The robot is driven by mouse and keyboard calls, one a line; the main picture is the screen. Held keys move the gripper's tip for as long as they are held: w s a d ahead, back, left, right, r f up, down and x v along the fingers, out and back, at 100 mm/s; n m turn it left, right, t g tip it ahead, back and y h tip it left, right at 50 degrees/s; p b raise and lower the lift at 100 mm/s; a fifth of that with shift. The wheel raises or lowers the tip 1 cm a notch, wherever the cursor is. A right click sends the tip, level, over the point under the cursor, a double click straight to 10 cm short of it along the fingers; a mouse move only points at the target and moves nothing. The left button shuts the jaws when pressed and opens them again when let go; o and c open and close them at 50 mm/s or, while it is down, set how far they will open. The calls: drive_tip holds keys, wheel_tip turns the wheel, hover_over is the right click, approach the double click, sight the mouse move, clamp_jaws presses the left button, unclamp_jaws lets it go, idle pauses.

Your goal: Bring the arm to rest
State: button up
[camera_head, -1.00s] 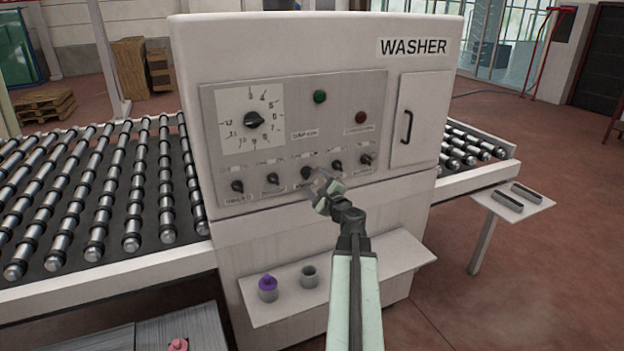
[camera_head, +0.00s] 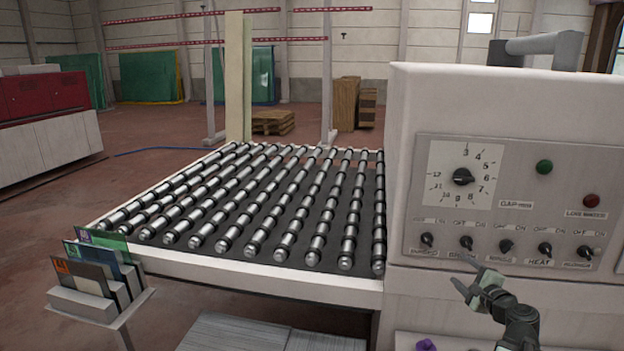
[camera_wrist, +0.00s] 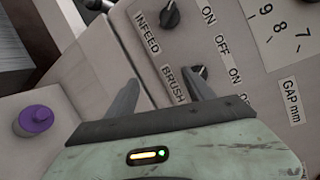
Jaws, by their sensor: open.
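My gripper (camera_head: 466,276) is in front of the washer's control panel (camera_head: 520,148), just below the row of switch knobs. In the wrist view my gripper (camera_wrist: 158,92) has its two fingers apart with nothing between them. Beyond the fingers are the INFEED knob (camera_wrist: 171,14) and the BRUSH knob (camera_wrist: 199,71), the latter partly hidden by the right finger. I cannot tell whether a finger touches the panel. The arm reaches in from the lower right of the head view.
A roller conveyor (camera_head: 250,262) extends left of the washer. A stand with upright coloured plates (camera_head: 85,275) is at the lower left. A purple-topped container (camera_wrist: 36,119) is below the panel.

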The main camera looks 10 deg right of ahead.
drive_tip(key=w+a+f+n+g+y, duration=0.1)
drive_tip(key=a+f+n+g+y, duration=0.4)
drive_tip(key=a, duration=0.9)
drive_tip(key=w+a+f+n+g+y, duration=0.1)
drive_tip(key=w+a+f+n+g, duration=0.15)
drive_tip(key=a+f+n, duration=0.85)
drive_tip(key=s+a+f+n+g+h, duration=0.2)
drive_tip(key=s+a+n+g, duration=0.1)
drive_tip(key=a, duration=0.4)
drive_tip(key=s+a+f+n+g+h, duration=0.1)
drive_tip(key=s+a+n+g+h, duration=0.1)
drive_tip(key=s+a+g, duration=0.3)
drive_tip(key=s+a+n, duration=0.1)
drive_tip(key=s+a, duration=0.1)
drive_tip(key=s, duration=0.1)
drive_tip(key=shift+a+f+n+h, duration=0.3)
drive_tip(key=shift+f+n, duration=0.05)
drive_tip(key=shift+n, duration=0.05)
drive_tip(key=shift+g, duration=0.25)
